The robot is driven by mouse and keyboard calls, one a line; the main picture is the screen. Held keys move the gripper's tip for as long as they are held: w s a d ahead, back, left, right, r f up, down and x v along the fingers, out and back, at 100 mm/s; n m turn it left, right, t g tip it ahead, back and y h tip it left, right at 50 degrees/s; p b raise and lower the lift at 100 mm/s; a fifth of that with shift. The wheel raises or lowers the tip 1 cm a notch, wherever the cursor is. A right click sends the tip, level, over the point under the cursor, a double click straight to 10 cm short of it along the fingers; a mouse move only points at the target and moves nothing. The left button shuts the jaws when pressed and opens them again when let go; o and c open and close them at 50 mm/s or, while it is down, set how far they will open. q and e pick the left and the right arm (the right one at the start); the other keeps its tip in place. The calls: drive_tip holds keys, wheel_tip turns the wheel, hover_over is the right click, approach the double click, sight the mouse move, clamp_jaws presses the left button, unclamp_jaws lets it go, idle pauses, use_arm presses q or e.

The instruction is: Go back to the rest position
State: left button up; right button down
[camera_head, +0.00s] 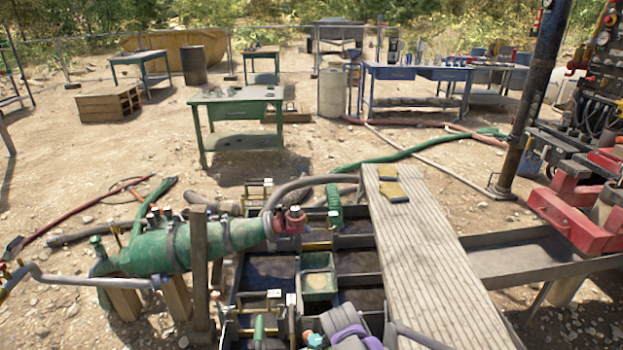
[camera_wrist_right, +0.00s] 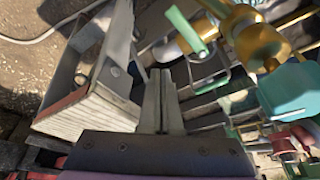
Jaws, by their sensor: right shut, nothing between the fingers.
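My right gripper (camera_wrist_right: 160,85) shows in the right wrist view with its two straight fingers together and nothing between them. The fingers point over the mud tank, with a wooden plank end (camera_wrist_right: 85,118) to their left and brass valve fittings (camera_wrist_right: 255,42) to their upper right. In the head view the mud tank (camera_head: 365,262) lies at the bottom middle, with dark open compartments. A grey and purple part at the bottom edge of the head view looks like mine, but I cannot make out fingertips there. My left gripper is not in view.
A plank walkway (camera_head: 425,265) crosses the tank's right side, with gloves (camera_head: 393,191) on it. A green pump (camera_head: 180,247) stands at left. A green table (camera_head: 235,97) and a blue table (camera_head: 415,73) stand farther back. Hoses cross the open gravel. Red machinery (camera_head: 580,220) is at right.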

drive_tip(key=s+d+r+n+y, duration=0.1)
drive_tip(key=s+d+r+n, duration=0.1)
drive_tip(key=s+r, duration=0.35)
drive_tip(key=s+d+r+n+y, duration=0.1)
drive_tip(key=s+d+r+n, duration=0.1)
drive_tip(key=s, duration=0.6)
drive_tip(key=s+d+n+t, duration=0.2)
drive_tip(key=s+n, duration=0.2)
drive_tip(key=s, duration=0.9)
use_arm(q)
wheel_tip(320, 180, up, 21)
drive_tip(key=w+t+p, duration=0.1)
drive_tip(key=p, duration=1.7)
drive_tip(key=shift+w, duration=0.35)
use_arm(e)
wheel_tip(320, 180, up, 20)
drive_tip(key=w, duration=0.2)
drive_tip(key=shift+a+r+t+y, duration=0.15)
drive_tip(key=shift+a+t+y, duration=0.05)
drive_tip(key=shift+t+y, duration=0.1)
